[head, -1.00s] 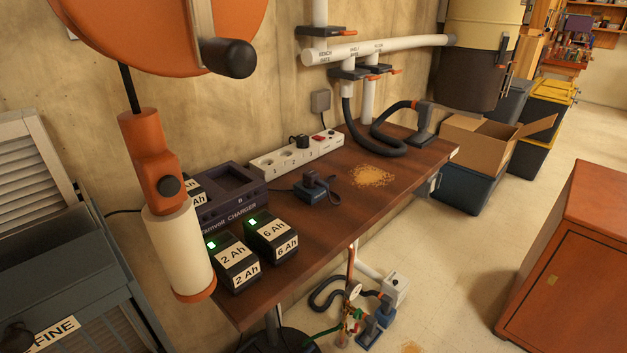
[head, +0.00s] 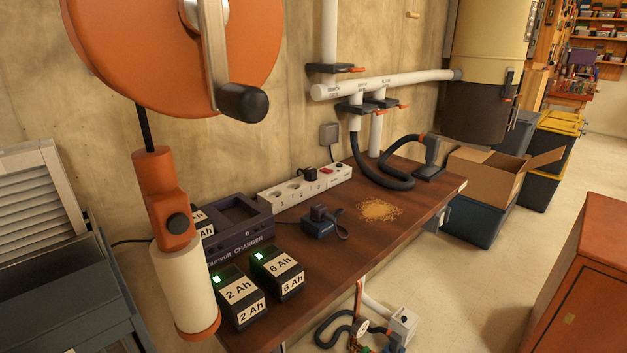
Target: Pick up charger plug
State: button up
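A dark blue-black plug block (head: 320,223) with a short dark cable lies on the brown wooden bench (head: 390,231), in front of the power strip; I take it to be the charger plug. A thin cord runs from it towards the black battery charger (head: 238,226) on its left. The white power strip (head: 293,193) lies along the wall with numbered sockets; a small black plug (head: 309,173) sits at it, near a red switch. My gripper is not in view.
Two batteries marked 2 Ah (head: 237,297) and 6 Ah (head: 278,272) stand at the bench's near left. An orange reel (head: 150,50) and a hanging orange-and-cream lamp-like handle (head: 180,290) block the left. A sawdust pile (head: 379,209) and black hose (head: 372,172) lie right of the plug.

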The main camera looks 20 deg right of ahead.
aim_at(319, 210)
jog(key=u, duration=0.35)
jog(key=l+u, duration=0.8)
jog(key=l, duration=0.45)
jog(key=k+l+u, duration=0.15)
jog(key=l, duration=0.7)
jog(key=k+l+u, duration=0.1)
jog(key=l, duration=0.35)
jog(key=i, duration=0.5)
